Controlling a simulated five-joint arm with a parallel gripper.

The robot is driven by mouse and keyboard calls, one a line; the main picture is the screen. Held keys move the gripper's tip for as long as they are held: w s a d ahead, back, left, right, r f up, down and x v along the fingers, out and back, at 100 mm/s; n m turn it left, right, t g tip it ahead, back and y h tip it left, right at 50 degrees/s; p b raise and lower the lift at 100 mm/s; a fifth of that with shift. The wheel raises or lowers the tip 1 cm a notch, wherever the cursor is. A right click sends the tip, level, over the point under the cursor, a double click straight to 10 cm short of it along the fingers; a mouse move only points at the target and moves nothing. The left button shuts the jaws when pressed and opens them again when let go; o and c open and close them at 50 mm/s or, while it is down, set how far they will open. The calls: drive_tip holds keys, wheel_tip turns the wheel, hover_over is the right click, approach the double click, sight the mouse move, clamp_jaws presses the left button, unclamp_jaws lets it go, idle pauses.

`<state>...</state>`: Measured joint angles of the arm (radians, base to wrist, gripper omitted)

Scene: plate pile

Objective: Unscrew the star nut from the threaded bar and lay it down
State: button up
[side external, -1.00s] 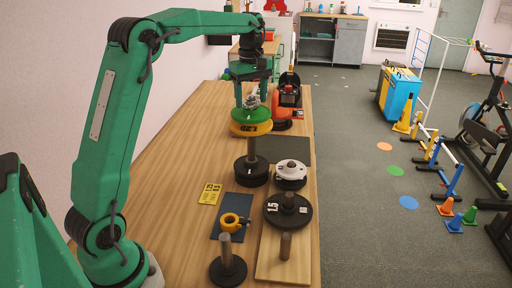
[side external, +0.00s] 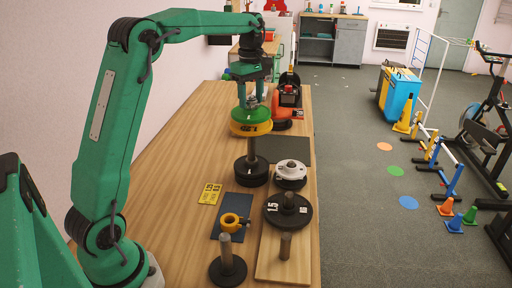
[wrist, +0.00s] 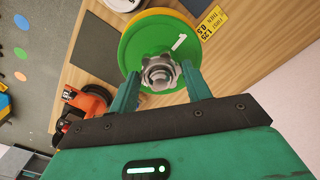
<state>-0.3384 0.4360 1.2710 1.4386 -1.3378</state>
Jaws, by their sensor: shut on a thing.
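The silver star nut (wrist: 160,74) sits at the centre of a green plate in the wrist view. It also shows small between my fingers in the side view (side external: 252,102). My gripper (wrist: 159,70) is around the nut, a finger on each side, shut on it. The green plate (side external: 258,114) lies on a yellow plate (side external: 240,127), both high on the upright bar (side external: 251,148). The bar's threaded top is hidden by the nut and fingers. I cannot tell how far the nut is threaded on.
A black plate (side external: 240,172) is at the bar's foot. A white-topped pile (side external: 291,168), a 1.5 plate (side external: 274,213) and a short post (side external: 226,250) stand nearer. A yellow collar (side external: 230,219) lies on a dark mat (side external: 222,235). The wood table's (side external: 165,190) left part is clear.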

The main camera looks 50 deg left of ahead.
drive_tip(key=n, duration=0.3)
drive_tip(key=shift+w+n, duration=0.15)
drive_tip(key=shift+n, duration=0.25)
drive_tip(key=n, duration=0.3)
drive_tip(key=shift+r+n, duration=0.1)
drive_tip(key=shift+n, duration=0.3)
drive_tip(key=n, duration=0.3)
drive_tip(key=shift+n, duration=2.2)
drive_tip(key=o, duration=1)
drive_tip(key=shift+c, duration=0.2)
